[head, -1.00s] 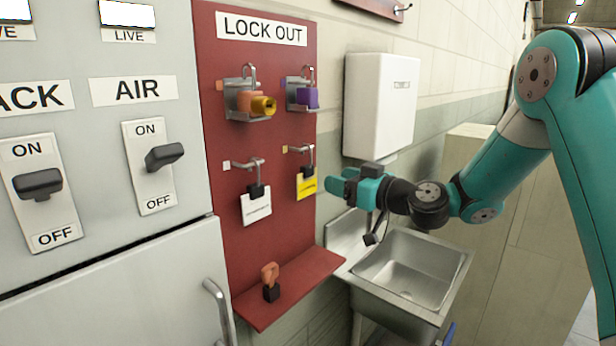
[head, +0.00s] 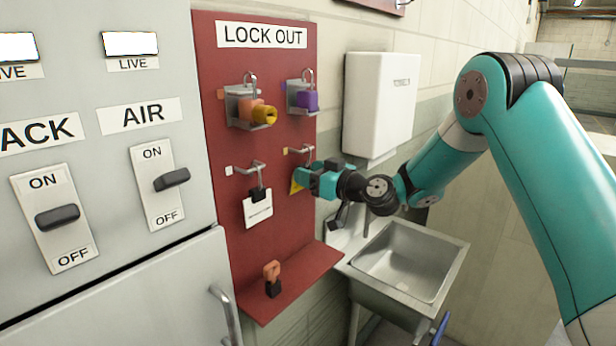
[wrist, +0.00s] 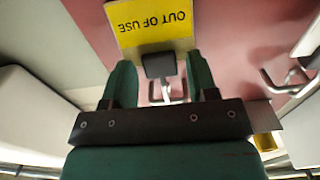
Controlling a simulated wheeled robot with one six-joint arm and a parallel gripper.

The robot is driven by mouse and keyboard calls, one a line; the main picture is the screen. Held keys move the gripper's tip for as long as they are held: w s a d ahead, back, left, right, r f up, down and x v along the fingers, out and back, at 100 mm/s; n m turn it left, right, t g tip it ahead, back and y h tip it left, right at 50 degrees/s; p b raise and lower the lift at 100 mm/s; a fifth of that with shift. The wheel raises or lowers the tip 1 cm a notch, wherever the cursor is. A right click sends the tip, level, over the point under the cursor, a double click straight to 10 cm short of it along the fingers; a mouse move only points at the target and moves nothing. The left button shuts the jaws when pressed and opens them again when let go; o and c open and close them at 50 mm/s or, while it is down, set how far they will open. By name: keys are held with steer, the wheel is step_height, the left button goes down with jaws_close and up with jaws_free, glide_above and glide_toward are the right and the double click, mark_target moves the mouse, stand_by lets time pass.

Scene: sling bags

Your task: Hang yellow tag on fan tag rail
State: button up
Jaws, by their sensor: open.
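The yellow tag (head: 295,186) hangs from the right lower hook (head: 300,151) on the red lockout board, mostly hidden behind my gripper (head: 311,180) in the head view. In the wrist view the yellow tag (wrist: 153,22) reads "OUT OF USE" upside down, and its black clip (wrist: 159,65) lies between the two green fingers of my gripper (wrist: 160,80). The fingers stand apart on either side of the clip, with gaps showing. I cannot make out a rail named for the fan.
A white tag (head: 258,208) hangs on the left lower hook. Orange and purple padlocks (head: 307,99) sit in holders above. A small ledge (head: 300,283) juts out below with an orange-and-black item. A sink (head: 405,262) and white dispenser (head: 378,105) stand right of the board.

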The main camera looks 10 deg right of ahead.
jaws_close()
steer(key=shift+r, duration=0.15)
step_height(320, 180, up, 3)
steer(key=shift+f+p, duration=0.1)
steer(key=shift+p, duration=0.5)
steer(key=shift+s+d, duration=0.1)
steer(key=shift+s, duration=0.05)
steer(key=b+v, duration=0.7)
steer(key=shift+s+d, duration=0.2)
steer(key=shift+s, duration=0.05)
stand_by(0.5)
